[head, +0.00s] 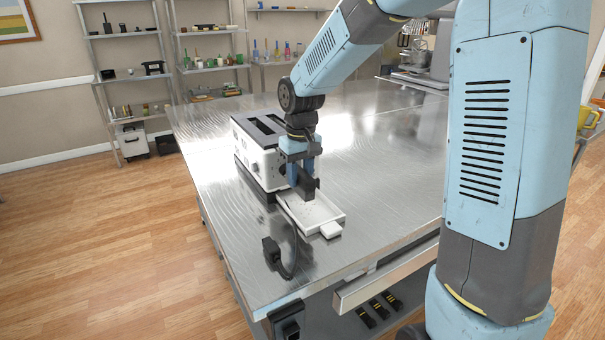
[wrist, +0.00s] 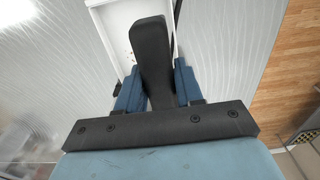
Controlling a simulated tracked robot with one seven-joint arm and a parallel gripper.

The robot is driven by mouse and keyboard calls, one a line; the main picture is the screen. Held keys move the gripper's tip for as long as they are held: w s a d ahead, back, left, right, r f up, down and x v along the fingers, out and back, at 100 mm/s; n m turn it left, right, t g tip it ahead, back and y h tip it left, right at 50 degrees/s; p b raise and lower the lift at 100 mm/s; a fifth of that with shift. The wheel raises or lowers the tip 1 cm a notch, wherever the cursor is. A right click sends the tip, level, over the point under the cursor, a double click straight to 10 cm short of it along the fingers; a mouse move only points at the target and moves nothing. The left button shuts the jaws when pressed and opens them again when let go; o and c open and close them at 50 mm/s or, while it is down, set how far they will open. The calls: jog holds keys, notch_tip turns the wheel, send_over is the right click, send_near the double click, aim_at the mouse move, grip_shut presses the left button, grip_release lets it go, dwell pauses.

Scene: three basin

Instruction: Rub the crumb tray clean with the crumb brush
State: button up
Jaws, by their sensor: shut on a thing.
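The crumb tray (head: 319,222) is white and shallow, with a tab at its front end. It sticks out from the front of the white toaster (head: 244,157) on the metal table. My gripper (head: 304,180) is over the tray and shut on the black crumb brush (head: 306,187). In the wrist view the brush (wrist: 152,58) lies between the two blue fingers and reaches over the tray (wrist: 107,18), covering much of it. A few dark specks show on the tray floor left of the brush. I cannot tell whether the bristles touch the tray.
The table's front edge and a drawer are near. The tabletop right of the tray is clear. Shelves (head: 125,65) with many objects stand along the back wall.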

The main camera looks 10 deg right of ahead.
notch_tip(320, 180, down, 6)
jog(key=shift+s+f, duration=0.1)
jog(key=shift+f, duration=0.15)
jog(key=shift+d+f, duration=0.2)
jog(key=shift+w+d, duration=0.45)
jog(key=shift+d, duration=0.55)
jog(key=shift+w+d, duration=0.5)
jog(key=shift+d, duration=0.55)
jog(key=shift+w+d, duration=0.45)
jog(key=shift+d, duration=0.55)
jog(key=shift+a, duration=0.1)
jog(key=shift+s+a, duration=0.4)
jog(key=shift+a, duration=0.4)
jog(key=shift+s+a, duration=0.35)
jog(key=shift+a, duration=0.45)
jog(key=shift+f, duration=0.5)
